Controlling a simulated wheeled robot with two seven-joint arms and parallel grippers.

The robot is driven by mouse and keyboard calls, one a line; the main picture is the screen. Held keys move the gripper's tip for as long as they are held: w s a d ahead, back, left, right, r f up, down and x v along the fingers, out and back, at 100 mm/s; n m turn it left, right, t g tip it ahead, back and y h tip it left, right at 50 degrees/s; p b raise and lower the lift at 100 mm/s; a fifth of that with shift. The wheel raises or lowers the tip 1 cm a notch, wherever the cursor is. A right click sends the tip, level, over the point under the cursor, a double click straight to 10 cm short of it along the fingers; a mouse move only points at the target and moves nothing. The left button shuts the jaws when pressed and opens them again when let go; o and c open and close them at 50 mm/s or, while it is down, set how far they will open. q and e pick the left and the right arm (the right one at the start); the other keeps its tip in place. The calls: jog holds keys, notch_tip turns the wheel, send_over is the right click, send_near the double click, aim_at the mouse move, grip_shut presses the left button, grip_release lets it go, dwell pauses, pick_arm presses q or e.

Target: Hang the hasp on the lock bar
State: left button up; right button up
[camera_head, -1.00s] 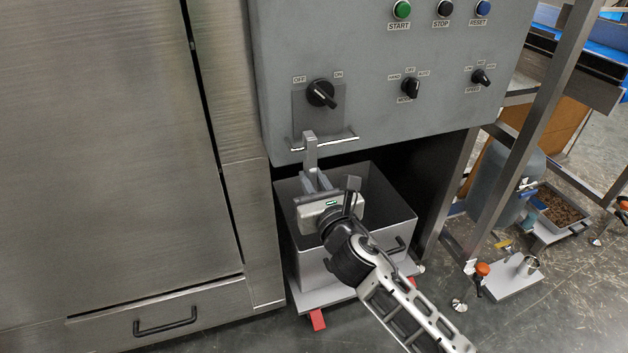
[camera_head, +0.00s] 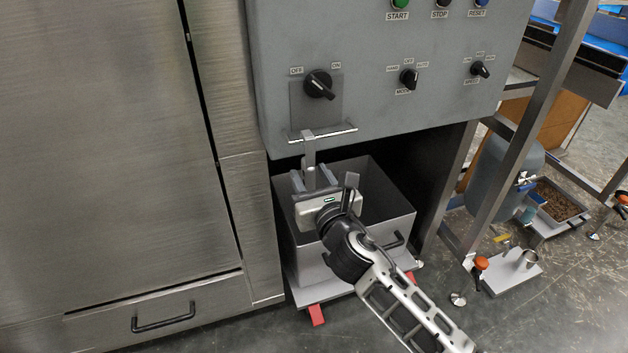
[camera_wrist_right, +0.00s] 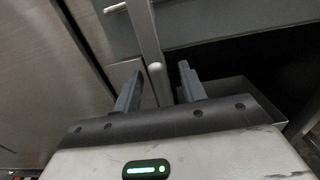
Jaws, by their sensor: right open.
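The lock bar (camera_head: 342,129) is a thin light rod across the lower front of the control panel, below the OFF/ON switch. The hasp (camera_head: 309,151) is a grey metal strip with its upper end at the bar's left part, hanging down; whether it is hooked over the bar cannot be told. In the right wrist view the hasp (camera_wrist_right: 158,80) runs down between the fingers. My right gripper (camera_head: 314,178) is open around the hasp's lower part, with a finger apart on each side, in the wrist view (camera_wrist_right: 157,88) too. My left gripper is not in view.
A grey open bin (camera_head: 385,215) on a wheeled base stands below the panel, under my right gripper. The control panel (camera_head: 440,110) overhangs it. A metal frame leg (camera_head: 515,150) stands to the right, and a steel cabinet (camera_head: 110,130) fills the left.

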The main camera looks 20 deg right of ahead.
jog(key=s, duration=1.5)
pick_arm(q)
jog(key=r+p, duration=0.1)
jog(key=p, duration=0.1)
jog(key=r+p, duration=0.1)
jog(key=p, duration=0.2)
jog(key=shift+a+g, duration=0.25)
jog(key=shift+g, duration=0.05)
pick_arm(e)
jog(key=s+a+f+m+g+y, duration=0.1)
jog(key=s+f+m+g, duration=0.2)
jog(key=m, duration=1.4)
jog(key=s+a+f+m+g+y, duration=0.1)
jog(key=s+f+m+g, duration=0.3)
jog(key=m, duration=1.3)
notch_tip(320, 180, down, 3)
jog(key=shift+s+y, duration=0.5)
jog(key=shift+s, duration=0.7)
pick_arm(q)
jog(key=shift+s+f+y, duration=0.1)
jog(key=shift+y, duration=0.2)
pick_arm(e)
jog(key=shift+c, duration=0.5)
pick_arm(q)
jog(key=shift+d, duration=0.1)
pick_arm(e)
jog(key=shift+d, duration=0.15)
